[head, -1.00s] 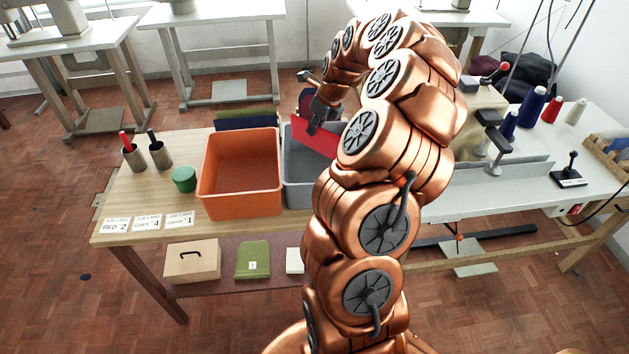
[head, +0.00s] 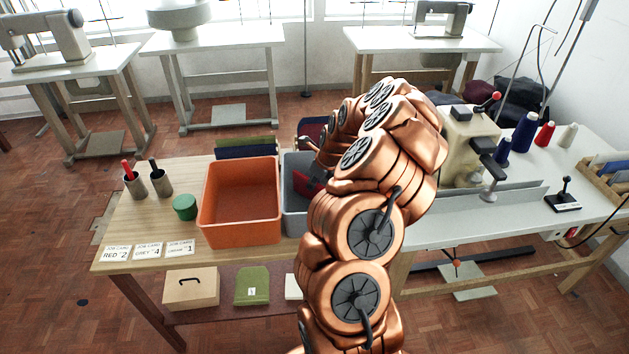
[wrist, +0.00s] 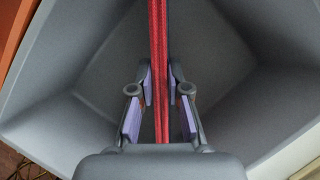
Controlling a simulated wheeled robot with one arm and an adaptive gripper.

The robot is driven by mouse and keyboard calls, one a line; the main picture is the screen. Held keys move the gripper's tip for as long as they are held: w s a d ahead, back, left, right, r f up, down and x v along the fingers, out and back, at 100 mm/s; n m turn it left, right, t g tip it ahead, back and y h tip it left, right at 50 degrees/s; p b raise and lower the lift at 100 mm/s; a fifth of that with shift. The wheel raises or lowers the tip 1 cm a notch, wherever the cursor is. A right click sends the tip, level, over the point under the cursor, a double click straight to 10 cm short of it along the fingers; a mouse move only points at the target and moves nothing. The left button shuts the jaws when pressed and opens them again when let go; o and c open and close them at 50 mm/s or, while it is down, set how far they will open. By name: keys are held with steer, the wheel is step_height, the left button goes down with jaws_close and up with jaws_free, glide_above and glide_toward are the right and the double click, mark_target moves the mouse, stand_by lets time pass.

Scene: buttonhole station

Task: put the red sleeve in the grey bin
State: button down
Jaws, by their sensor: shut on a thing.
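The grey bin (head: 294,210) stands on the wooden table against the right side of the orange bin. My arm covers its right part in the head view. The red sleeve (head: 307,183) shows low at the grey bin's opening, partly hidden by my arm. In the wrist view my gripper (wrist: 160,82) is shut on the red sleeve (wrist: 158,30), which hangs edge-on between the two finger pads. A thin dark blue strip runs along its right side. The grey bin's walls (wrist: 75,95) surround the sleeve and fingers. Whether the sleeve touches the bin floor I cannot tell.
The orange bin (head: 240,243) is close on the left. Folded green and dark blue pieces (head: 243,152) lie behind it. A green round tin (head: 185,207), two pots and job cards (head: 148,251) are further left. A sewing machine (head: 470,145) stands at the right.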

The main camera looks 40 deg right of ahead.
steer(key=c, duration=1.1)
jaws_free()
steer(key=shift+c, duration=0.2)
